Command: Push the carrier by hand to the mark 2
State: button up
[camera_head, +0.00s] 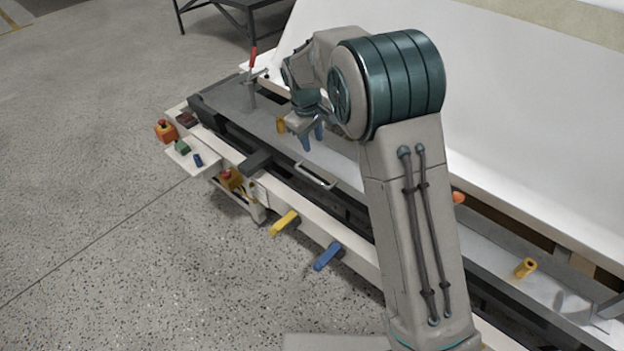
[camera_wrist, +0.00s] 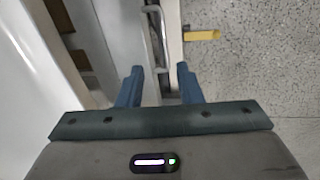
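The carrier appears to be the long grey plate (camera_head: 345,165) on the dark rails, with a pale bar handle (camera_head: 315,176) along its front edge. My gripper (camera_head: 312,140) is above the plate, behind the handle, pointing down. In the wrist view my gripper (camera_wrist: 158,72) has its two blue fingers apart with nothing between them. The handle (camera_wrist: 161,40) shows beyond the fingertips, apart from them. My arm hides part of the plate and rails. I cannot make out a mark 2.
A yellow lever (camera_head: 284,223) and a blue lever (camera_head: 327,257) stick out from the front rail. A small shelf (camera_head: 190,157) with a red-topped button box (camera_head: 166,131) is at the left. A large white shell (camera_head: 530,110) stands behind. The floor in front is clear.

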aim_at(312, 177)
jog(key=shift+n, duration=0.4)
jog(key=w+f, duration=0.1)
jog(key=f, duration=0.4)
jog(key=w+f+b, duration=0.1)
jog(key=f, duration=0.5)
jog(key=w+f+b, duration=0.1)
jog(key=f, duration=0.4)
jog(key=shift+w+a+f, duration=0.15)
jog(key=shift+a+f, duration=0.1)
jog(key=shift+f, duration=0.05)
